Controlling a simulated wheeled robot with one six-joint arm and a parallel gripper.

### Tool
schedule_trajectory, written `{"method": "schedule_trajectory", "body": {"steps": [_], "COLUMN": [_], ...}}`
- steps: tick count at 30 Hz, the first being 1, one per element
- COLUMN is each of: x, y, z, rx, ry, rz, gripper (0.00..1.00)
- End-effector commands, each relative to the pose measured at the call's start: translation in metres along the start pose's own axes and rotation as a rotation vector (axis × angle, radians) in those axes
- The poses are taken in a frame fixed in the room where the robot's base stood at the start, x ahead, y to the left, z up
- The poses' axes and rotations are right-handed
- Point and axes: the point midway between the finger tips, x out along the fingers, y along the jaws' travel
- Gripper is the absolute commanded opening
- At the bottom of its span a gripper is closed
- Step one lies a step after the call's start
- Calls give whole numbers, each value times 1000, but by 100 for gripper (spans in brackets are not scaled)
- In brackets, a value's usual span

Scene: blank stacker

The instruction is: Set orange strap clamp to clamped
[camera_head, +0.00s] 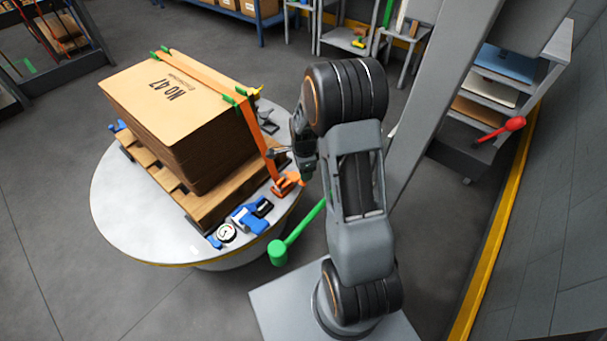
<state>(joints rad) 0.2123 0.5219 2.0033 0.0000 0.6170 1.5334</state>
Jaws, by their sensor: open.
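The orange strap (251,133) runs over the stack of brown blanks (183,125) and down its right side, with green corner pieces at the edges. The orange strap clamp (287,184) sits at the strap's lower end, at the right edge of the wooden pallet (213,203). Whether its lever is up or down is too small to tell. My gripper (274,153) is open at the stack's right side, just above the clamp and close to the strap. My arm partly hides the area to its right, and contact with the clamp cannot be made out.
A round white table (119,208) bears the pallet. A blue device (250,215) and a round gauge (226,233) lie at its front edge. A rack with a red-ended handle (514,124) stands right.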

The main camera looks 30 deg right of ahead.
Motion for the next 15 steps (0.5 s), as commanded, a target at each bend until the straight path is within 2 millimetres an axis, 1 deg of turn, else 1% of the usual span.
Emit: {"method": "schedule_trajectory", "body": {"steps": [1,6,9,15], "x": [-15,-48,-64,-85], "y": [-1,0,0,0], "z": [0,0,0,0], "rx": [0,1,1,1], "ry": [0,0,0,0], "rz": [-5,-4,-3,-1], "gripper": [52,52,52,52]}}
